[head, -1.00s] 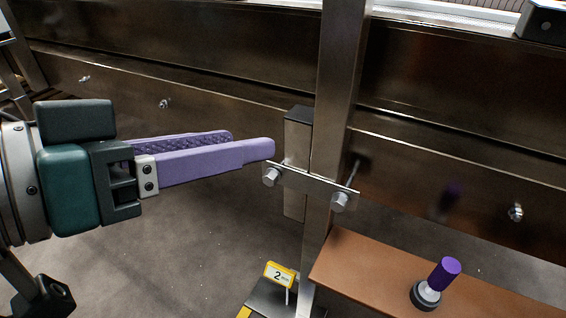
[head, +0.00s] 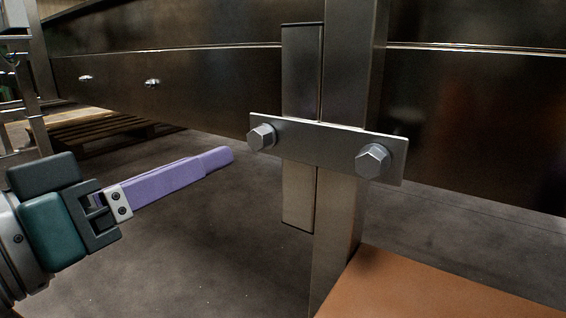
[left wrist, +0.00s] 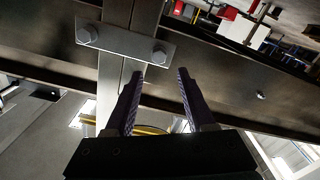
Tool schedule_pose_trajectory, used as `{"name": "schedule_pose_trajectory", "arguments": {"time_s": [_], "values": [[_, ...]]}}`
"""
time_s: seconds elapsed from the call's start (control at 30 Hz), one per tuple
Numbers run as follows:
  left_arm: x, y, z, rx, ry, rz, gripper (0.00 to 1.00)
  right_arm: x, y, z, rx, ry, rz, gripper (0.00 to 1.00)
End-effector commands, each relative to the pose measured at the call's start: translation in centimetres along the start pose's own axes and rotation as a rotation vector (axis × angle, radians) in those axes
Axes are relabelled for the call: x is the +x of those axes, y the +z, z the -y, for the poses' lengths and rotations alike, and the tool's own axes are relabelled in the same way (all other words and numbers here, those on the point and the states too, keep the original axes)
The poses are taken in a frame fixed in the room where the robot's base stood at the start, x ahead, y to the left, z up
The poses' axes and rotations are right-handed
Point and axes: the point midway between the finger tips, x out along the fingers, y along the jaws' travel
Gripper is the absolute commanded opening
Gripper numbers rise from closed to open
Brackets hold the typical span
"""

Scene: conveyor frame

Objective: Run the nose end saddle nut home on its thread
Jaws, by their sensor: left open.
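A flat steel saddle plate (head: 318,148) lies across an upright post (head: 350,80) and the block beside it. It has two hex heads, a left one (head: 262,137) and a right one (head: 373,160); which is the nose end nut I cannot tell. My left gripper (head: 224,158) is open and empty, its tips left of and slightly below the left hex head, apart from it. The far finger is mostly hidden in the head view. In the left wrist view the two fingers (left wrist: 160,72) stand apart below the plate (left wrist: 124,42) and its hex heads. My right gripper is out of view.
A dark conveyor side rail (head: 180,75) with small bolts runs behind the post. A brown board (head: 420,290) lies at lower right. A wooden pallet (head: 95,127) is on the floor at back left. Grey floor is open below the gripper.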

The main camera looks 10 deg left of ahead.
Motion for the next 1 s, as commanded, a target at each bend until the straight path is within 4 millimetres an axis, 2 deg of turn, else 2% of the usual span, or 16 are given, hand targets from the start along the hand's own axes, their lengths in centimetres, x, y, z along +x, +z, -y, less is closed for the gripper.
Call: {"name": "schedule_pose_trajectory", "arguments": {"time_s": [0.3,0.63,1.0], "values": [[4.6,-0.2,-0.2,-0.004,0.004,-0.002,0.55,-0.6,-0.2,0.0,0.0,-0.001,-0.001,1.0],[8.1,0.0,-0.1,-0.001,0.001,0.001,0.54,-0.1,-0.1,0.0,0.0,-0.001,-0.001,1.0],[7.9,0.0,-0.1,0.0,0.001,0.003,0.12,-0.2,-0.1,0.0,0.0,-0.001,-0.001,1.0]]}}
